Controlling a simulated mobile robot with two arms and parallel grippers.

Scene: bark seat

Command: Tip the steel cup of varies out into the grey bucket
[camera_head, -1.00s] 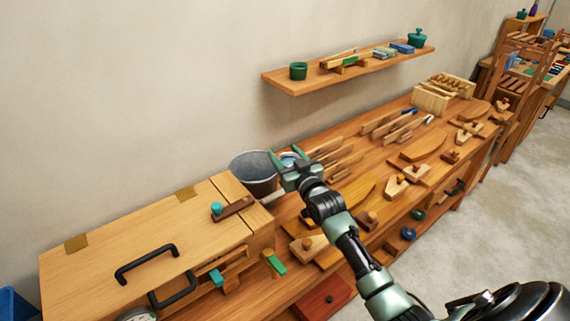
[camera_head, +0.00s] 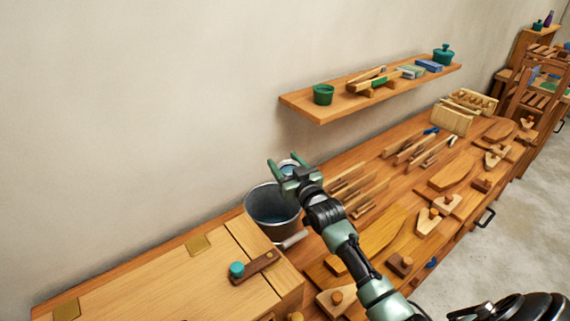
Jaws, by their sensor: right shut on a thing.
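The grey bucket (camera_head: 262,213) stands on the workbench just right of the wooden box, and its open top shows a darker, bluish inside. My right gripper (camera_head: 285,179) is shut on the steel cup (camera_head: 289,165) and holds it up at the bucket's far right rim, as seen in the picture. Only a small part of the cup's pale rim and bluish inside shows between and behind the fingers. I cannot tell how far it is tilted or see its contents clearly. My left gripper is not in view.
A wooden box (camera_head: 170,285) with a teal-knobbed latch fills the near left. Wooden tools and boards (camera_head: 380,232) cover the bench to the right. A wall shelf (camera_head: 350,103) with a green pot (camera_head: 323,94) hangs behind. The wall is close behind the bucket.

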